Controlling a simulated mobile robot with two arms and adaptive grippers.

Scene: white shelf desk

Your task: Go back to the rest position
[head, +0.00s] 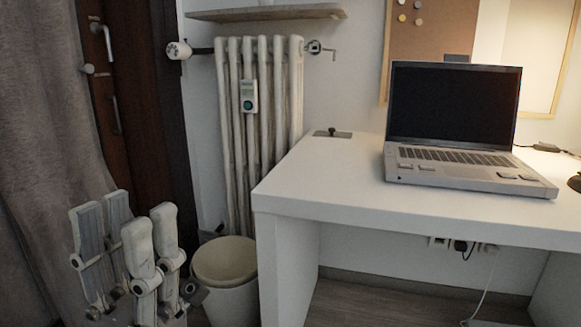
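My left gripper (126,215) is at the lower left, with its grey and white fingers pointing up. The fingers stand apart with a gap between them, and nothing shows in the gap. It is left of the white desk (300,190), clear of the desk edge, in front of the curtain and dark door. My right gripper is not in view. An open laptop (453,105) with a dark screen stands on the desk, away from my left gripper.
A white bin (225,262) stands on the floor close to the right of my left gripper, beside the desk leg. A radiator (260,110) is on the wall behind. A grey curtain (45,120) hangs at the left. The desk's front left surface is clear.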

